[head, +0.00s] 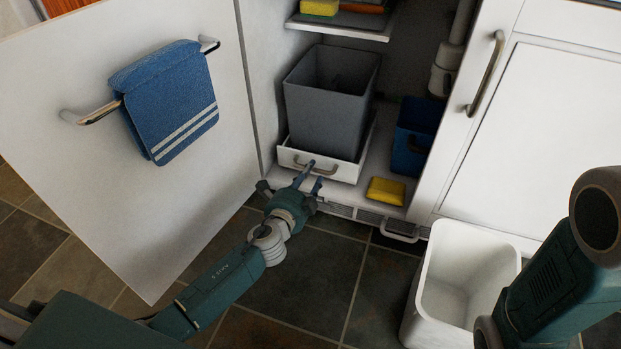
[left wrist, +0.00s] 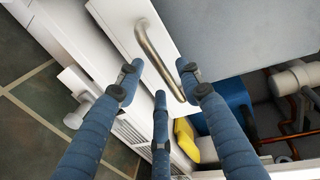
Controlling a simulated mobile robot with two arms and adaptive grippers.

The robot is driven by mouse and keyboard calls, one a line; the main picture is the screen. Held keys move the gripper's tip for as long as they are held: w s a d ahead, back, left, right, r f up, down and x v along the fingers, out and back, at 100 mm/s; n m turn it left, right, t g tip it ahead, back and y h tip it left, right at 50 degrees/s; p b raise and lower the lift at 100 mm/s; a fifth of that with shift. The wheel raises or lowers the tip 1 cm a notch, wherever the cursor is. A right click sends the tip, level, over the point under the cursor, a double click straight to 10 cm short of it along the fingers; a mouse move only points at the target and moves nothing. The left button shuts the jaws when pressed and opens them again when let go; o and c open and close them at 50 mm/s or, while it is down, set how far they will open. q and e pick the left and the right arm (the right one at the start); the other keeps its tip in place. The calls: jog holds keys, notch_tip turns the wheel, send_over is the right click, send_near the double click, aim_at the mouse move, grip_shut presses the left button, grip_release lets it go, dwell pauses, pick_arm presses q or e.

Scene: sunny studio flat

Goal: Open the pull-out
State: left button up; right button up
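The pull-out (head: 350,168) is a low white tray with a metal bar handle (head: 297,161), inside the open cabinet. It carries a tall grey bin (head: 327,105) and looks pushed in. My left gripper (head: 309,176) is right in front of the handle, partly covering it. In the left wrist view the blue fingers of the gripper (left wrist: 158,84) are spread, with the handle (left wrist: 152,52) showing between and beyond the tips. I cannot tell whether any finger touches it. My right arm shows at the right, but its gripper is out of view.
The cabinet door (head: 200,200) stands open at left with a blue towel (head: 170,100) on its rail. A yellow sponge (head: 386,191) and blue container (head: 410,140) sit right of the pull-out. A white bin (head: 450,290) stands on the floor; tiles before the cabinet are otherwise clear.

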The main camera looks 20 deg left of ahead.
pick_arm(q)
jog(key=shift+w+f, duration=0.1)
jog(key=shift+w, duration=0.55)
grip_shut()
